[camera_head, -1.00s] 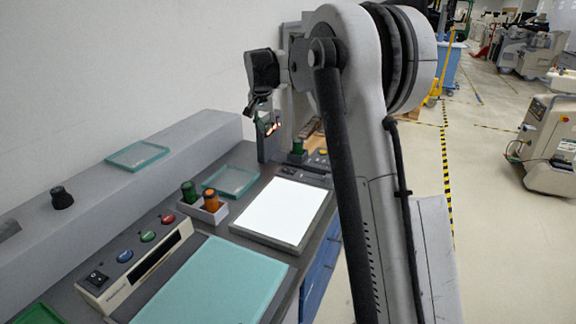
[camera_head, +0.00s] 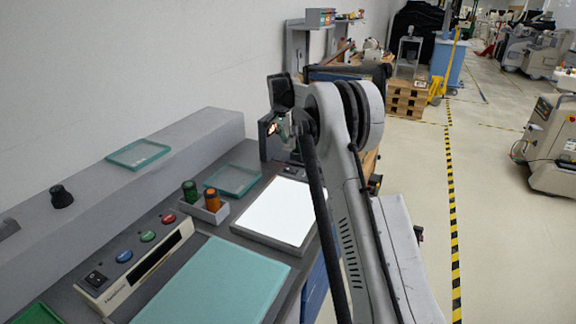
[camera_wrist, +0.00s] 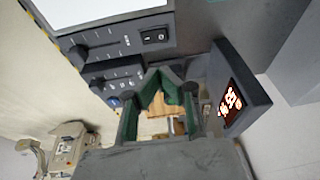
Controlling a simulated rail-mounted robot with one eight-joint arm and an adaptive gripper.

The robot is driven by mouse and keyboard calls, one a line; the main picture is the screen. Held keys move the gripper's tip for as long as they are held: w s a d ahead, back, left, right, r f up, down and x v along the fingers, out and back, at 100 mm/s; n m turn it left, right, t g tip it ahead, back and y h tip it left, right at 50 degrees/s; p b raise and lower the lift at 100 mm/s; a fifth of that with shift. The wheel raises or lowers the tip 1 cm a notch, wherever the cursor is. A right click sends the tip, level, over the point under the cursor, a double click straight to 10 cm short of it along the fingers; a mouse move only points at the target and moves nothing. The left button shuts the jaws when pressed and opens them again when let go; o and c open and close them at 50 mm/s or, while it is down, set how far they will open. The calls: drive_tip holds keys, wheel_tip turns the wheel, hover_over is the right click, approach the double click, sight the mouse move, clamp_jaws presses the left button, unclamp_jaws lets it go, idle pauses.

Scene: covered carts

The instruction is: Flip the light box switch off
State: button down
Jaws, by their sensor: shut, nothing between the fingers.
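The light box (camera_head: 275,210) has a bright white lit panel in the head view. Its glowing panel also shows at the upper left of the wrist view (camera_wrist: 85,10). A black rocker switch (camera_wrist: 155,36) sits on the dark panel beside the light box in the wrist view. My gripper (camera_wrist: 164,78) is shut and empty, with its green-sided fingertips below the switch in the picture and apart from it. In the head view my gripper (camera_head: 284,130) is above the far end of the bench, partly hidden by my arm.
Sliders and knobs (camera_wrist: 98,48) lie left of the switch in the wrist view. A display with glowing red digits (camera_wrist: 232,100) stands close right of my fingers. A grey holder (camera_head: 207,213) carries green and orange bottles.

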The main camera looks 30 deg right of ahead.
sight(288, 168)
drive_tip(key=x, duration=0.8)
drive_tip(key=a+x, duration=0.1)
drive_tip(key=x, duration=0.3)
drive_tip(key=shift+s+d+f, duration=0.1)
drive_tip(key=shift+f, duration=0.95)
